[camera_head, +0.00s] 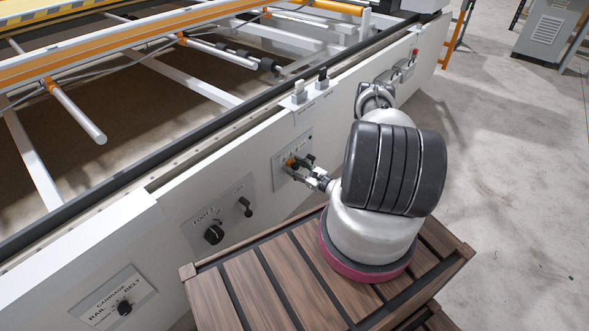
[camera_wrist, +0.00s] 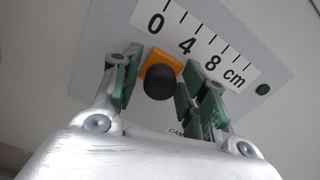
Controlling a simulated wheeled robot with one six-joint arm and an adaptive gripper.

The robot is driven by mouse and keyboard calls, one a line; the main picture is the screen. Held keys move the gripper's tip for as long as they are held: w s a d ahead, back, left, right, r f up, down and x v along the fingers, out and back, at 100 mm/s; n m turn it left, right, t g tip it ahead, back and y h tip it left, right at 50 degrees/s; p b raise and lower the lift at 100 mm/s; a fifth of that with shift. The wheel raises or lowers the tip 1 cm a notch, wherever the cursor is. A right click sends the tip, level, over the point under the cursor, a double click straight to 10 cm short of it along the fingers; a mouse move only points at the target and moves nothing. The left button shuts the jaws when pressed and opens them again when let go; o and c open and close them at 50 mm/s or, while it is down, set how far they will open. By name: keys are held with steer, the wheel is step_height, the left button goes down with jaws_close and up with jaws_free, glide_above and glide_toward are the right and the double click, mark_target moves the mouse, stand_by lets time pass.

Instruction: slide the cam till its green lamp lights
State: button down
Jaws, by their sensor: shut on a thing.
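The cam is an orange block with a round black knob (camera_wrist: 161,82), on a grey panel (camera_wrist: 85,40) with a 0, 4, 8 cm scale. The block sits beside the stretch between 0 and 4. In the head view its orange part (camera_head: 290,161) shows on the side plate of the gantry. My gripper (camera_wrist: 157,92) is shut on the cam, with green-padded fingers on both sides of the knob. It also shows in the head view (camera_head: 301,167). A round dark green lamp (camera_wrist: 263,89) beyond the 8 cm end looks unlit.
Left along the gantry's side are a panel with a knob and lever (camera_head: 213,234) and a carriage rail and belt panel (camera_head: 124,306). Two small switches (camera_head: 299,92) stand on the top edge. Open floor (camera_head: 500,180) lies to the right.

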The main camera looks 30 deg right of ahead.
steer(key=c, duration=1.1)
jaws_free()
steer(key=shift+c, duration=0.2)
steer(key=v, duration=1.2)
